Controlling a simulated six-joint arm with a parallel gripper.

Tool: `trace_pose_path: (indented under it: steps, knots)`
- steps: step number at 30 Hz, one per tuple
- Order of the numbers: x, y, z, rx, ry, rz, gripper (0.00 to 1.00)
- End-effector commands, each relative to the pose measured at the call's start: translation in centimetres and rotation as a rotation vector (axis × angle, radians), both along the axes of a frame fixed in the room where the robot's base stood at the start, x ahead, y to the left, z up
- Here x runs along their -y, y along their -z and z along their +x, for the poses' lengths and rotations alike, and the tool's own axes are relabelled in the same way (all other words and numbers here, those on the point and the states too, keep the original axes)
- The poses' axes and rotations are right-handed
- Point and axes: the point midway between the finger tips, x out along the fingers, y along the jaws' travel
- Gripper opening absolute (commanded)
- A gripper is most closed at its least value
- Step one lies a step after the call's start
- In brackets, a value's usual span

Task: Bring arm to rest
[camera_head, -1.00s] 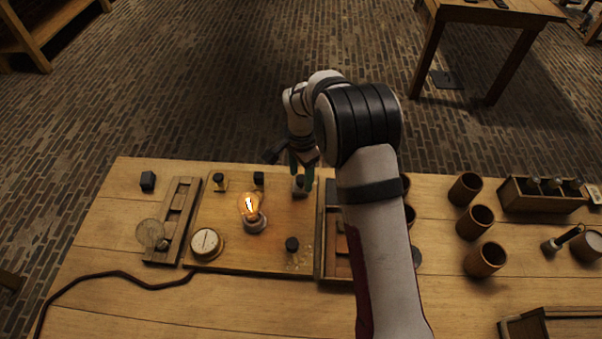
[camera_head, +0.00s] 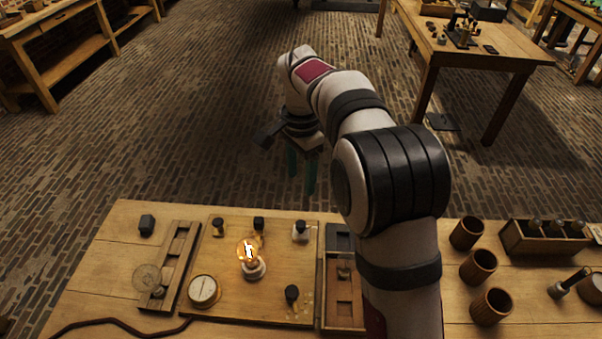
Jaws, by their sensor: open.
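My gripper (camera_head: 302,178) hangs beyond the far edge of the workbench, pointing down. Its teal fingers are apart and nothing shows between them. My arm reaches up from the lower right and bends over the bench. Below, a wooden board (camera_head: 225,293) on the bench carries a glowing bulb (camera_head: 250,262), a round dial (camera_head: 204,290) and several small dark-topped posts. One post with a pale base (camera_head: 300,231) stands near the board's far right corner, apart from the gripper.
Right of my arm stand several brown jars (camera_head: 478,267) and a wooden box (camera_head: 545,240) holding jars. A slotted rack (camera_head: 170,265) and a small dark block (camera_head: 147,224) lie on the left. A wooden tray (camera_head: 345,312) is partly hidden by my arm.

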Motion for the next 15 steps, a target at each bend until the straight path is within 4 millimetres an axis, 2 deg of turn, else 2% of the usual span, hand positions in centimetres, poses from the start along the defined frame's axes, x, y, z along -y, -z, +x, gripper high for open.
trace_pose_path:
  steps: [8, 10, 11, 13, 14, 15]
  knots:
    - [0.0, 0.0, -0.1, 0.001, 0.0, 0.001, 0.62]
    - [0.8, -0.9, -1.0, 0.0, -0.012, 0.006, 0.62]
    - [1.5, -1.6, -2.0, -0.001, -0.026, 0.014, 0.62]
    - [3.9, -3.7, -6.0, -0.006, -0.077, 0.035, 0.62]
    - [5.0, -4.4, -8.3, -0.008, -0.104, 0.046, 0.62]
    - [6.4, -5.1, -11.7, -0.009, -0.144, 0.063, 0.62]
